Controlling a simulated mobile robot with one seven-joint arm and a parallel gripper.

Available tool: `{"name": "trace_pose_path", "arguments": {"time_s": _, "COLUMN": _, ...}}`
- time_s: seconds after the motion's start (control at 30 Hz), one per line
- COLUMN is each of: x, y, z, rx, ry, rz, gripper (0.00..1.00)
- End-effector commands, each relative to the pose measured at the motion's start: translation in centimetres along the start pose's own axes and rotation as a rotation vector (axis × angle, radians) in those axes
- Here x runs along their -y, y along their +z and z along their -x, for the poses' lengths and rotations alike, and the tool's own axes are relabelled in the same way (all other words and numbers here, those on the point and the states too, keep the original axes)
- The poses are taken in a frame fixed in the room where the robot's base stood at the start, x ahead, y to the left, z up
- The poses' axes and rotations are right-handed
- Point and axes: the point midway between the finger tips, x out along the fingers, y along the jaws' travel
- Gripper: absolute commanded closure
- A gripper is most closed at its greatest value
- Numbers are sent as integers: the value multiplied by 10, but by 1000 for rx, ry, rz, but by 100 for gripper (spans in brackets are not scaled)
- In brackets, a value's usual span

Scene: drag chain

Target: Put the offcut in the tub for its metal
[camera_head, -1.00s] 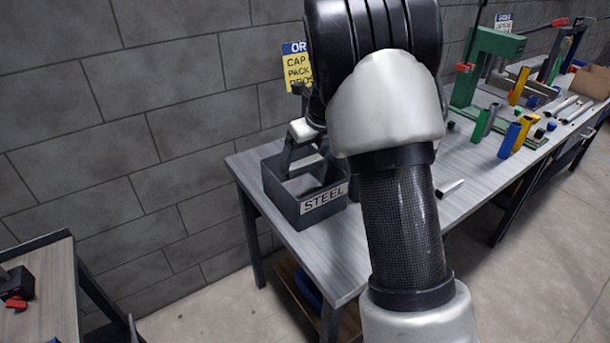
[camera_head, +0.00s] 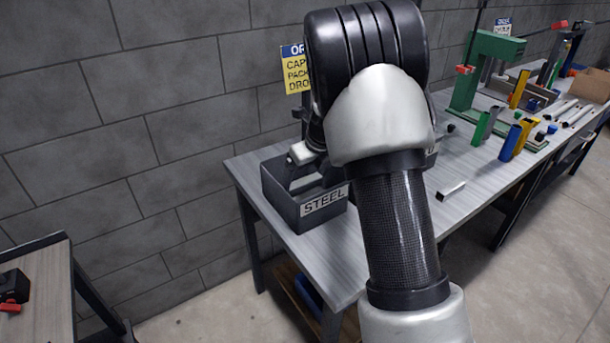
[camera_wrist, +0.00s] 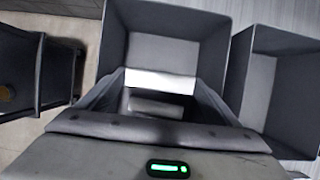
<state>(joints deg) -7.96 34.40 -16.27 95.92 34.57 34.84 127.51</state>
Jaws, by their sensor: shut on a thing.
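The dark grey tub labelled STEEL (camera_head: 291,211) stands at the near left corner of the workbench. My gripper (camera_head: 304,183) is low in the mouth of this tub, partly hidden by my arm and the tub wall. In the wrist view my gripper (camera_wrist: 160,92) is shut on the offcut (camera_wrist: 160,80), a short pale metal piece held across between the fingers. The STEEL tub (camera_wrist: 118,42) opens around and beyond it. A second grey tub (camera_wrist: 258,90) stands to the right in the wrist view; its label does not show.
A short metal tube (camera_head: 451,190) lies on the workbench (camera_head: 335,262) right of my arm. A green press (camera_head: 488,70) and coloured stands are farther back. A block wall runs behind the bench. Another table (camera_head: 45,285) is at the lower left.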

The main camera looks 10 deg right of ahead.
Motion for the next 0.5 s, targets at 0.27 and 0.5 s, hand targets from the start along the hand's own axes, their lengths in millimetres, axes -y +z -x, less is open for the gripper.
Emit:
{"name": "trace_pose_path", "arguments": {"time_s": 0.27, "x": 0, "y": 0, "z": 0, "rx": 1, "ry": 0, "rz": 0, "gripper": 7}}
{"name": "trace_pose_path", "arguments": {"time_s": 0.5, "x": 0, "y": 4, "z": 9, "rx": 3, "ry": -2, "rz": 0, "gripper": 7}}
